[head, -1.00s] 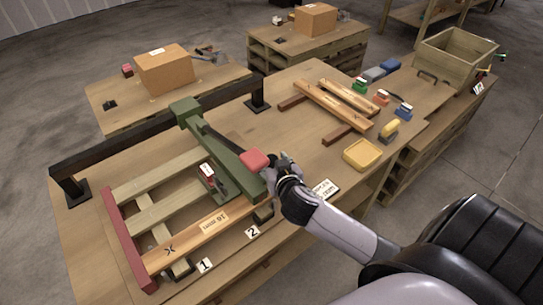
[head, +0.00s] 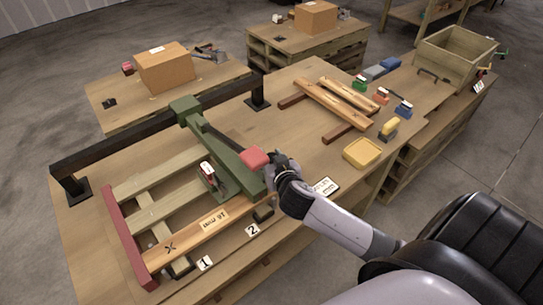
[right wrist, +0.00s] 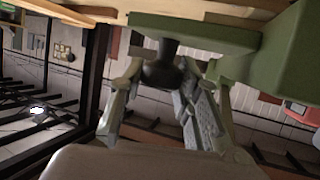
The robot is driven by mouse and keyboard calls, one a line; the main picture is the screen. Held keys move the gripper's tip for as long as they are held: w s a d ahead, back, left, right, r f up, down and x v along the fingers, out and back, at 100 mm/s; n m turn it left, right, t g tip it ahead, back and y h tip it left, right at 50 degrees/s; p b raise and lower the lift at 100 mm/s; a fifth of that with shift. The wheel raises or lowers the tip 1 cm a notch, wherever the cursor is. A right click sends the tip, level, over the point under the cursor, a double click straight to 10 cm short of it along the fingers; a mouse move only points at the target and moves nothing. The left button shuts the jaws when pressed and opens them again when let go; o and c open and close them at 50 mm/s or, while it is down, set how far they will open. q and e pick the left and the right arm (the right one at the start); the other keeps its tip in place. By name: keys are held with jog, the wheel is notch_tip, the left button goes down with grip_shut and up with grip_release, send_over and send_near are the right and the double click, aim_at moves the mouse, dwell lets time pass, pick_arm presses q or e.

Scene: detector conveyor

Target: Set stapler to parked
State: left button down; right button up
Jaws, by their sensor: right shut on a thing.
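The green stapler (head: 225,153) spans from the black rail (head: 150,130) at the back to the front of the workbench, over the right part of a pallet frame. It has a red pad (head: 255,158) near its front end and a red-and-white part (head: 207,169) on its side. My right gripper (head: 274,176) is at the stapler's front end. In the right wrist view its fingers (right wrist: 168,88) are around a dark knob (right wrist: 163,70) beneath the green body. My left gripper is not in view.
The pallet frame has a red end bar (head: 128,240) and a marked board (head: 185,238). Number plates 1 (head: 205,263) and 2 (head: 252,230) lie along the front. A label plate (head: 326,187) lies right of my gripper. A yellow tray (head: 362,154) and loose boards (head: 330,103) lie farther right.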

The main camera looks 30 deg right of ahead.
grip_shut()
jog(key=shift+d, duration=0.15)
jog(key=w+d+p, duration=0.1)
jog(key=d+p, duration=0.1)
jog(key=d, duration=1.7)
jog(key=shift+w+r, duration=0.2)
jog(key=shift+w, duration=0.1)
jog(key=shift+d, duration=0.15)
jog(key=o, duration=0.5)
grip_release()
jog(key=o, duration=0.4)
jog(key=shift+d+f, duration=0.1)
jog(key=shift+f, duration=0.05)
jog(key=shift+c, duration=0.2)
